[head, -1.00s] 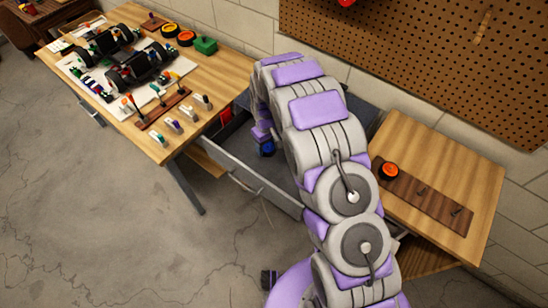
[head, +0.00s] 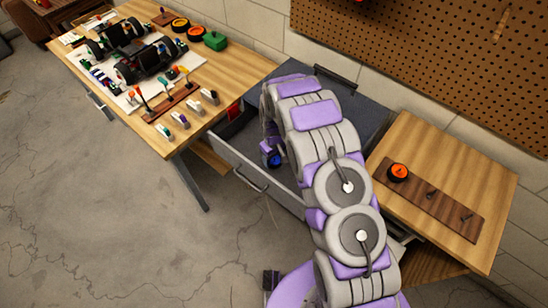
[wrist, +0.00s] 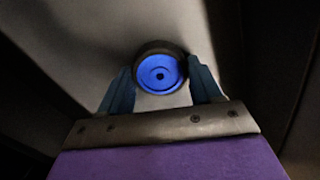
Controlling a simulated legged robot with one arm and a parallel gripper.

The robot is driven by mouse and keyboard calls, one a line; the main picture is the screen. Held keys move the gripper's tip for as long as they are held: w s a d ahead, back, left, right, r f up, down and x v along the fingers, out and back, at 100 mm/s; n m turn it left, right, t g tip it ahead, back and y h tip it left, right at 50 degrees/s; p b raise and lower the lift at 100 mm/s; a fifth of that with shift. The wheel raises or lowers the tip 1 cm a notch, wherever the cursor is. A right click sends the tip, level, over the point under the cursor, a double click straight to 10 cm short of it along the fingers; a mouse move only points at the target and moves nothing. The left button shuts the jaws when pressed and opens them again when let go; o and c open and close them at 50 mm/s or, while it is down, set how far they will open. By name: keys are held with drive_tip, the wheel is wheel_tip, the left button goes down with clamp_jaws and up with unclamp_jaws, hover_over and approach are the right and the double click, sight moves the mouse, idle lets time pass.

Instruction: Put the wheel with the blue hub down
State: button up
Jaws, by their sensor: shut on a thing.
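The wheel with the blue hub (wrist: 160,75) has a dark tyre and sits between the two fingers of my gripper (wrist: 163,84), hub facing the wrist camera. A pale surface lies behind it, in shadow; I cannot tell if the wheel touches it. In the head view the blue wheel (head: 272,159) shows at the end of my arm, over or within the open grey drawer (head: 236,158), near its front panel. My gripper (head: 271,151) is small there and partly hidden by my arm. My arm also covers part of the drawer.
A wooden table (head: 215,82) at the left carries car chassis, tools and orange-and-black wheels. A wooden top (head: 440,160) at the right has a dark peg board (head: 432,203) with an orange-hubbed wheel (head: 398,172) on one peg; two other pegs are bare. A pegboard wall (head: 450,60) stands behind.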

drive_tip(key=o, duration=1.2)
drive_tip(key=shift+f, duration=0.1)
wheel_tip(320, 180, up, 12)
drive_tip(key=p, duration=0.2)
drive_tip(key=shift+p, duration=0.3)
drive_tip(key=shift+r, duration=0.2)
drive_tip(key=s+d+r+m, duration=0.2)
drive_tip(key=s+d+r, duration=0.4)
drive_tip(key=r, duration=0.4)
drive_tip(key=s+d+r+m, duration=0.2)
drive_tip(key=s+d+r, duration=0.2)
drive_tip(key=s+r, duration=0.5)
drive_tip(key=s+d+r+m, duration=0.1)
drive_tip(key=s+d+r, duration=0.1)
drive_tip(key=s, duration=0.6)
drive_tip(key=s+d+r+m+g, duration=0.1)
drive_tip(key=s+r, duration=0.3)
drive_tip(key=s, duration=0.5)
drive_tip(key=s+d+r+m, duration=0.1)
drive_tip(key=s+d+r, duration=0.2)
drive_tip(key=s, duration=0.5)
drive_tip(key=shift+s+d+m+g, duration=0.1)
drive_tip(key=shift+s+m+g, duration=0.05)
drive_tip(key=shift+m+g, duration=0.2)
